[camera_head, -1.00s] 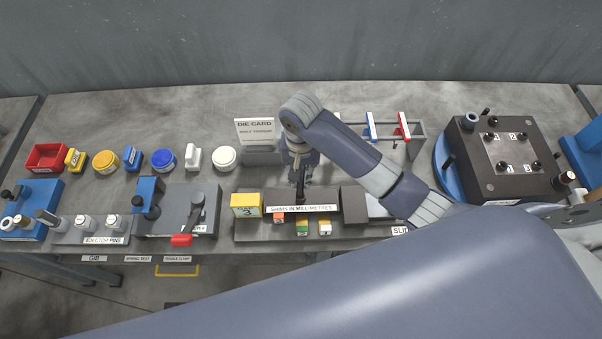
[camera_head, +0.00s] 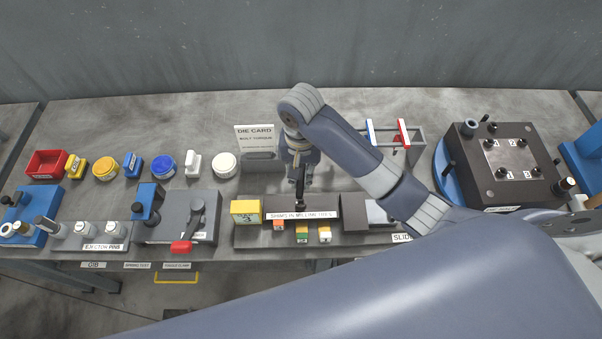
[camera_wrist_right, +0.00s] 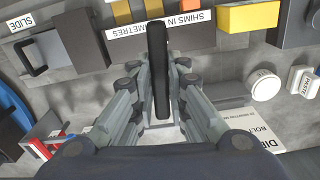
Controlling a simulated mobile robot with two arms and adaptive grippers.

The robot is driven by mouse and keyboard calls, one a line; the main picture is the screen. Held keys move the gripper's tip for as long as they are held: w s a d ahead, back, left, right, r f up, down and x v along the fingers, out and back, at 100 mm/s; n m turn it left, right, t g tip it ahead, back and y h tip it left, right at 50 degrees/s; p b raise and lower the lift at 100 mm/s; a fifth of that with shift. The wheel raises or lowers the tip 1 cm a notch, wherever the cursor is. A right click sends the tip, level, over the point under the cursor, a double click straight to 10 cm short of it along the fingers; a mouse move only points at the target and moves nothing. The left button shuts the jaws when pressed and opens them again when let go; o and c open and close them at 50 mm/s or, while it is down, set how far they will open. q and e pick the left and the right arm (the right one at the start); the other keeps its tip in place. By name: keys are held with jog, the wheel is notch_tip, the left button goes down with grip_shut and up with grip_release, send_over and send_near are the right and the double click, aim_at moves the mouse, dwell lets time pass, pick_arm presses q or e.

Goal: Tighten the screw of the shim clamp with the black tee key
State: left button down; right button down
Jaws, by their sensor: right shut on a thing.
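My right gripper (camera_head: 300,170) is over the shim station and shut on the black tee key (camera_head: 299,194). In the right wrist view the key (camera_wrist_right: 158,75) is a long black bar between the fingers (camera_wrist_right: 160,110). In the head view it reaches down to the strip labelled SHIMS IN MILLIMETRES (camera_head: 327,213). The clamp and its screw are hidden behind the key and gripper, so I cannot tell whether the key touches the screw. My left gripper is not in view.
A yellow block (camera_head: 246,211) stands left of the key, with small orange, green and yellow shim pieces (camera_head: 302,234) in front. A toggle clamp with a red handle (camera_head: 181,247) is farther left. A dark die block (camera_head: 505,165) stands right. The die card (camera_head: 255,140) is behind.

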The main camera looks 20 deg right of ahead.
jog(key=shift+w+r, duration=0.15)
jog(key=shift+r, duration=2.3)
jog(key=shift+d+f+b, duration=0.1)
jog(key=shift+f+b, duration=0.05)
jog(key=shift+b, duration=0.3)
jog(key=s+d+f+n+b, duration=0.2)
jog(key=s+d+n+b, duration=0.2)
jog(key=s+b, duration=0.4)
jog(key=d+b, duration=0.1)
jog(key=b, duration=0.4)
jog(key=shift+s+d+n+b, duration=0.2)
jog(key=shift+d+n+b, duration=0.05)
jog(key=shift+n+b, duration=0.05)
